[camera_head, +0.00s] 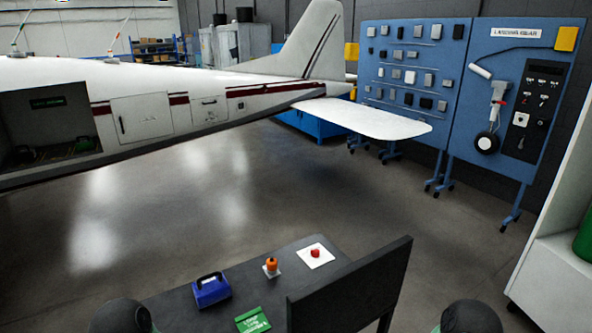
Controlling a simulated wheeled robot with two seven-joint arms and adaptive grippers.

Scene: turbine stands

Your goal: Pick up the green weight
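A green, flat-topped object with pale lettering (253,320) lies at the front of a dark table, close to the bottom edge. More small dark-green objects (85,145) sit inside the open compartment in the aircraft's side at the far left, with another at the compartment's left end (25,153). They are too small to tell whether any is the green weight. Neither of my grippers shows; only dark rounded parts, apparently of my arms, appear at the bottom left and bottom right.
The dark table (190,315) also holds a blue box with a handle (211,290), an orange-topped piece (271,266) and a red piece on a white square (316,254). A black upright panel (350,292) stands at its right. The floor (200,215) towards the aircraft is clear.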

